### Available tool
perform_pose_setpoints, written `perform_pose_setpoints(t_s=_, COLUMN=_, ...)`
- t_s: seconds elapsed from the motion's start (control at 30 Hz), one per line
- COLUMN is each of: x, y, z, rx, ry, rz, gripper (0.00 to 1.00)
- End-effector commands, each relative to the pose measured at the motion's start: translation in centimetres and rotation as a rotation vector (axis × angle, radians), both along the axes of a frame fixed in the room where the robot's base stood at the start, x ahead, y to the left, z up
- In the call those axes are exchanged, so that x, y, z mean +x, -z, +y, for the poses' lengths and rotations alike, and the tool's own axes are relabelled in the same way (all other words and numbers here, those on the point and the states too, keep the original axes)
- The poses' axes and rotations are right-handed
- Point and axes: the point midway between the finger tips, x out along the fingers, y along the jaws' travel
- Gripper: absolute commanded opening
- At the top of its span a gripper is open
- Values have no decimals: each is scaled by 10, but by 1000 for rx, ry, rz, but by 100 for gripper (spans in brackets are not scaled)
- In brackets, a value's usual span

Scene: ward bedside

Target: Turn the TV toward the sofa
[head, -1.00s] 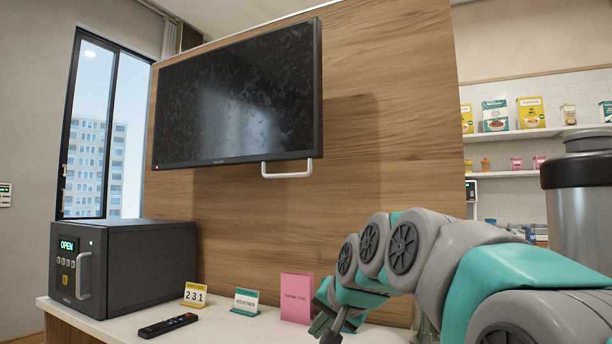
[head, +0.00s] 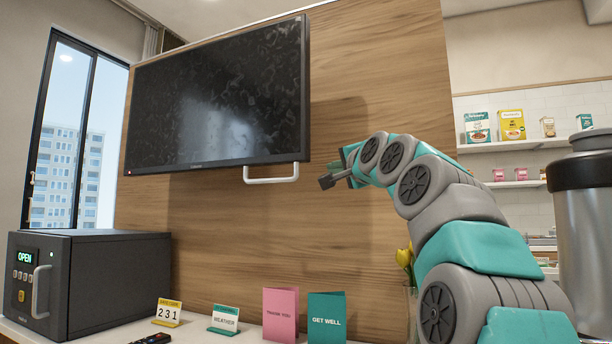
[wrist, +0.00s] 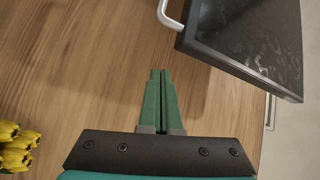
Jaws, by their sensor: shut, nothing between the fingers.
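The TV (head: 220,100) is a black flat screen mounted on the wooden panel, with a white U-shaped handle (head: 271,175) under its lower right corner. My gripper (head: 324,182) is to the right of the handle at about its height, apart from it. In the wrist view my gripper (wrist: 158,78) is shut, its green fingers together with nothing between them. The TV's corner (wrist: 245,40) shows there at the upper right, with part of the handle (wrist: 168,14) at the top, cut off by the frame. The sofa is not in view.
Below the TV, a white counter (head: 200,338) holds a dark safe (head: 90,280), a remote (head: 152,339), small signs and a pink card (head: 280,313). Yellow flowers (head: 405,258) stand beside my arm. A metal canister (head: 590,240) is at the right. The panel around my gripper is bare.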

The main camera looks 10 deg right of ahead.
Motion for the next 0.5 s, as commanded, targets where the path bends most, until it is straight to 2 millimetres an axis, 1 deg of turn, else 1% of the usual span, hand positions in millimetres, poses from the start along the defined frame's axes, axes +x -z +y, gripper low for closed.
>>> perform_pose_setpoints(t_s=0.13, x=1, y=0, z=0, rx=-1, ry=0, rz=0, gripper=0)
perform_pose_setpoints(t_s=0.27, x=7, y=-2, z=0, rx=-2, ry=1, rz=-1, gripper=0)
perform_pose_setpoints(t_s=0.5, x=29, y=-4, z=2, rx=-3, ry=1, rz=-1, gripper=0)
